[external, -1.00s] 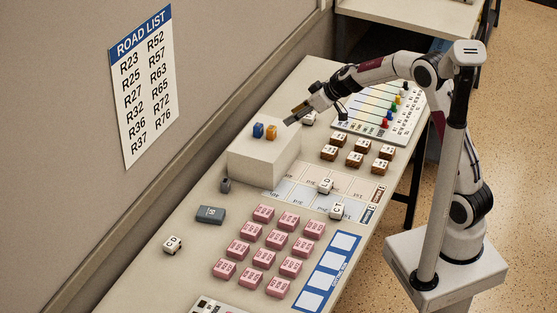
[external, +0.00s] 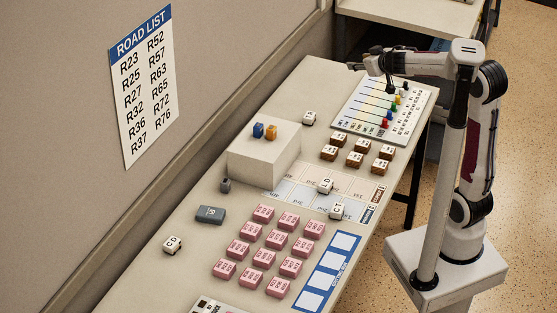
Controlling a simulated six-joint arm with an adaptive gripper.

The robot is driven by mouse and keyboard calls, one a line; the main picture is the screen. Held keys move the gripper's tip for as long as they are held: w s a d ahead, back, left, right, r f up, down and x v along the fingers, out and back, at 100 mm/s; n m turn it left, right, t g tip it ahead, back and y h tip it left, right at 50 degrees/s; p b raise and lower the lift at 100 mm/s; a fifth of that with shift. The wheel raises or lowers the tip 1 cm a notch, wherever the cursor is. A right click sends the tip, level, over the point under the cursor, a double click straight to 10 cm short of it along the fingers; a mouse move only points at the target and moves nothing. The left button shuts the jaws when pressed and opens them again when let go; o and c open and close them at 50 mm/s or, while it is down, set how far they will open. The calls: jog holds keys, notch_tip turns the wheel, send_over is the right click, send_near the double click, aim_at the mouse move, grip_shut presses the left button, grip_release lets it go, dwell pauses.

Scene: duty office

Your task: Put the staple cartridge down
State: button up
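My gripper (external: 354,66) is small in the external view, over the far end of the table, beyond the board with coloured pegs. It points left. Its fingers are too small and dark to tell whether they are open or shut, or whether they hold anything. I cannot pick out a staple cartridge for certain. My gripper is well apart from the pale raised block (external: 263,160), which has a blue piece (external: 258,130) and an orange piece (external: 271,132) on top.
The peg board (external: 352,117) lies nearest my arm. Several brown blocks (external: 355,159), white cubes (external: 309,118) and pink blocks (external: 261,258) fill the table's middle and front. A dark grey box (external: 210,214) lies left. The far left tabletop (external: 318,78) is bare.

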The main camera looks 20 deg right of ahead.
jog(key=s+d+f+m+g+h, duration=0.2)
jog(key=s+d+m+g+h, duration=0.15)
jog(key=s+d, duration=1.15)
jog(key=s+a+f+g+y, duration=0.1)
jog(key=s+a+f, duration=0.2)
jog(key=s, duration=0.7)
jog(key=s+a+f+g+y, duration=0.1)
jog(key=s+f, duration=0.4)
jog(key=s, duration=0.5)
jog(key=shift+a+g+y, duration=0.35)
jog(key=shift+a+g, duration=0.3)
jog(key=shift+a, duration=0.35)
dwell(3.5)
